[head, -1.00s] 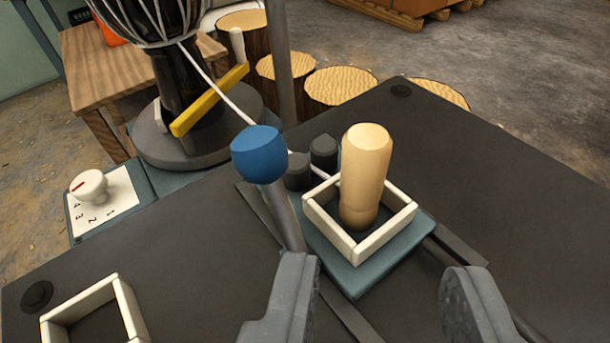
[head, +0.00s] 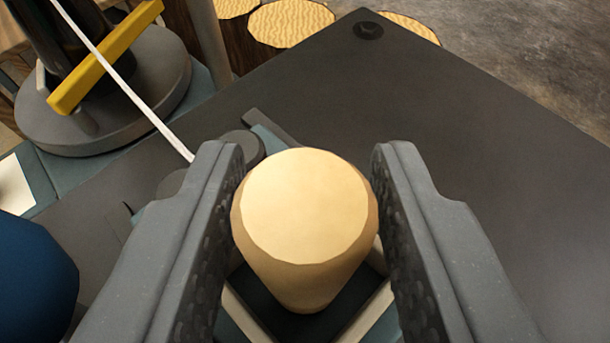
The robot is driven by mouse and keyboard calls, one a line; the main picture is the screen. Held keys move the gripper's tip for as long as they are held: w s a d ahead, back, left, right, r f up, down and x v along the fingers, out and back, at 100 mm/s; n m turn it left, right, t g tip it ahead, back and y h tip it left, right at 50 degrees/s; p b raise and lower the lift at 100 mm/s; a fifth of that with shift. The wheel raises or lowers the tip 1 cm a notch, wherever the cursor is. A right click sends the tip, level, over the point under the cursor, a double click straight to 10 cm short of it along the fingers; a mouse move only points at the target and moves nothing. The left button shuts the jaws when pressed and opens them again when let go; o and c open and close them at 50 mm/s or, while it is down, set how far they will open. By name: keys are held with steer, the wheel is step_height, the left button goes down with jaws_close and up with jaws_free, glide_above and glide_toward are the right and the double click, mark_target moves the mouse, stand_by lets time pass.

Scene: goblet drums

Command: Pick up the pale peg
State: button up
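The pale peg (head: 305,215) stands upright in the middle of the head view, seen from nearly above. Its foot is inside a square cream-walled frame (head: 372,312), mostly hidden below it. My gripper (head: 307,165) is open, with one grey finger on each side of the peg. The left finger is very close to the peg, and I cannot tell whether it touches. A small gap shows at the right finger's upper part.
A blue knob (head: 35,272) is close at the lower left. Dark round knobs (head: 243,146) sit behind the left finger. A round grey base (head: 120,105) with a yellow bar (head: 105,58) and white cord stands at the upper left. The dark tabletop (head: 440,130) is clear at right.

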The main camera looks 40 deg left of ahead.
steer(key=c, duration=0.7)
